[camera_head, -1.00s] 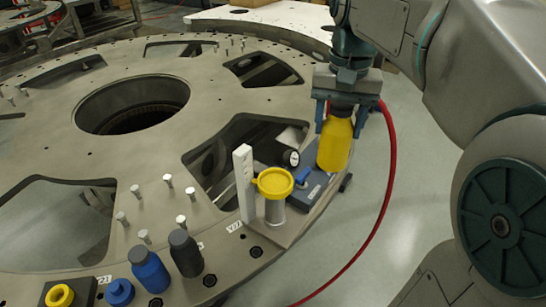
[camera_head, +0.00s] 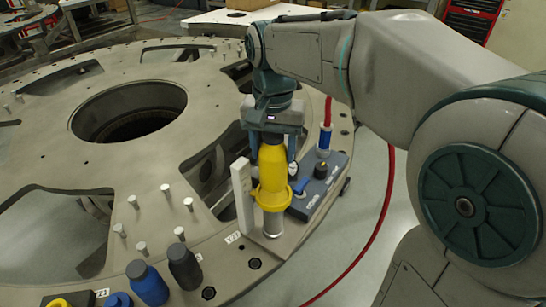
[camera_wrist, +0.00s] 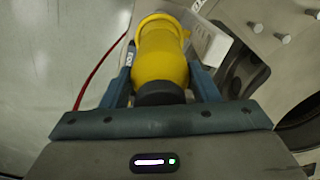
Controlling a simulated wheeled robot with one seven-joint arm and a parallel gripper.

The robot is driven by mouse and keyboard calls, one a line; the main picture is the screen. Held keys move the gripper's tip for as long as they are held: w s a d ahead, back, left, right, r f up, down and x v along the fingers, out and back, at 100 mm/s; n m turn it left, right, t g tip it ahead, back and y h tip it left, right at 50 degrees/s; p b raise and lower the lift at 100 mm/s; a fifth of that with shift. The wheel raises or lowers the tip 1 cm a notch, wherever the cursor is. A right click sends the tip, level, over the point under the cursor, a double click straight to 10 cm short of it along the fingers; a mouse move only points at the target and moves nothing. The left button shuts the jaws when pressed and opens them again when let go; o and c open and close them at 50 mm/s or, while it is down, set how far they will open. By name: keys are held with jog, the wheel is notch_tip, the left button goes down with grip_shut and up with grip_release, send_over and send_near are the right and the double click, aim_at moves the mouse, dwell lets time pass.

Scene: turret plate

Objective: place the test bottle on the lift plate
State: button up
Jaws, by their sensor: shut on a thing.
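The yellow test bottle (camera_head: 272,164) hangs upright with its dark cap up in my gripper (camera_head: 270,143). The lift plate (camera_head: 272,198) is a yellow round cup-like disc on a pale metal cylinder, beside a white upright post (camera_head: 242,196). The bottle is right over the plate, its lower end at the plate's rim. I cannot tell whether they touch. In the wrist view the bottle (camera_wrist: 162,58) sits between both fingers of my gripper (camera_wrist: 163,82), with the plate's yellow rim (camera_wrist: 160,19) just past its far end. The bottle's base is hidden there.
A dark blue control box (camera_head: 318,188) with a knob and a red hose (camera_head: 386,200) stands close on the right. A black bottle (camera_head: 184,267) and a blue bottle (camera_head: 148,284) stand at front left. The large grey turret plate (camera_head: 130,180) has wide openings and upright pins.

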aim_at(274, 161)
jog(key=shift+f, duration=1.7)
jog(key=shift+f, duration=0.2)
jog(key=o, duration=1)
jog(key=shift+o, duration=0.2)
jog(key=shift+r, duration=0.1)
notch_tip(274, 161, up, 12)
jog(key=shift+r, duration=0.1)
jog(key=s+d+f+n+t, duration=0.3)
jog(key=s+d+f, duration=0.9)
jog(key=f, duration=0.4)
jog(key=shift+s, duration=0.4)
